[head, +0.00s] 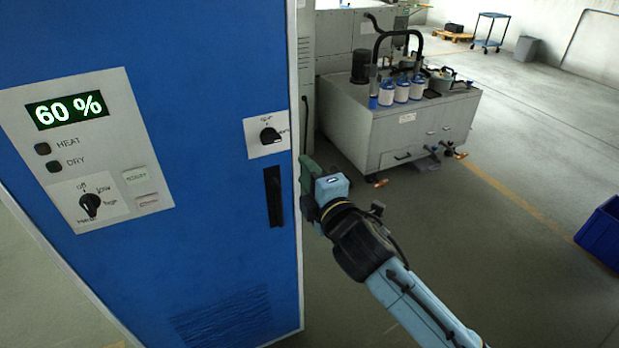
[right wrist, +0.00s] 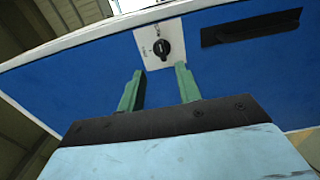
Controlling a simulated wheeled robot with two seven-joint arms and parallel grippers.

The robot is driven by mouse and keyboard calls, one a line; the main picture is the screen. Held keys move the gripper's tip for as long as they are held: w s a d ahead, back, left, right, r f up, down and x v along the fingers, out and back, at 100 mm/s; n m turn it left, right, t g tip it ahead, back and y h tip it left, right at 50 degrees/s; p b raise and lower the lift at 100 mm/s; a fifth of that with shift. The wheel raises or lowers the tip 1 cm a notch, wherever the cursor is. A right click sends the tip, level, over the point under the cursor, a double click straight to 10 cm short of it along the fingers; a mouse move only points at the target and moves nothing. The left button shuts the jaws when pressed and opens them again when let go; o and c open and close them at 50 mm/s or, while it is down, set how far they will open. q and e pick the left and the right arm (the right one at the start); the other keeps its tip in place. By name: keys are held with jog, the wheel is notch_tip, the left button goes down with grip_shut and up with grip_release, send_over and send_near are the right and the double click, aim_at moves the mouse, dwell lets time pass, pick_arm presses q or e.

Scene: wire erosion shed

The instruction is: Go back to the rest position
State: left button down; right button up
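My right gripper (head: 308,172) is beside the right edge of a blue cabinet door in the head view, with its arm coming in from the lower right. In the right wrist view its two green fingers (right wrist: 158,78) stand apart with nothing between them. Beyond them is the blue door front (right wrist: 75,92) with a black rotary switch (right wrist: 162,49) on a pale plate. The same switch (head: 270,136) shows in the head view above a dark recessed handle (head: 273,196). I cannot tell whether the gripper touches the door. My left gripper is not in view.
The blue cabinet (head: 215,230) fills the left, its display (head: 67,110) reading 60 %. A grey machine tank (head: 400,130) with white-and-blue canisters stands behind. A blue crate (head: 602,233) lies at the right edge. The floor (head: 520,230) between is clear.

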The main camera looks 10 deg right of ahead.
jog(key=shift+s+d, duration=0.1)
jog(key=shift+s, duration=0.25)
jog(key=d+f+m+g+h+b, duration=0.1)
jog(key=d+f+m+g+b, duration=0.15)
jog(key=f, duration=0.95)
jog(key=d+f+m+g+h+b, duration=0.1)
jog(key=d+f+m+g+h, duration=0.15)
jog(key=f, duration=0.95)
jog(key=s+d+f+m+g+b, duration=0.1)
jog(key=s+d+f+m+g, duration=0.15)
jog(key=s+f, duration=0.6)
jog(key=s+d+f+m+g+b, duration=0.1)
jog(key=s+d+f+m+b, duration=0.2)
jog(key=f, duration=1.1)
jog(key=s+d+f+m+g+h+b, duration=0.1)
jog(key=s+d+f+m+g, duration=0.15)
jog(key=s+f, duration=0.6)
jog(key=s+d+f+m+g+h, duration=0.1)
jog(key=s+d+f+m+g, duration=0.15)
jog(key=s+f, duration=0.65)
jog(key=s+d+f+m+g+b, duration=0.1)
jog(key=s+f, duration=0.2)
jog(key=s, duration=0.7)
jog(key=s+d+f+m+g+b, duration=0.1)
jog(key=s+d+f+m, duration=0.1)
jog(key=s, duration=0.8)
jog(key=shift+s+f+g, duration=0.35)
jog(key=shift+s+f, duration=0.05)
jog(key=shift+f, duration=0.2)
jog(key=shift+w, duration=0.1)
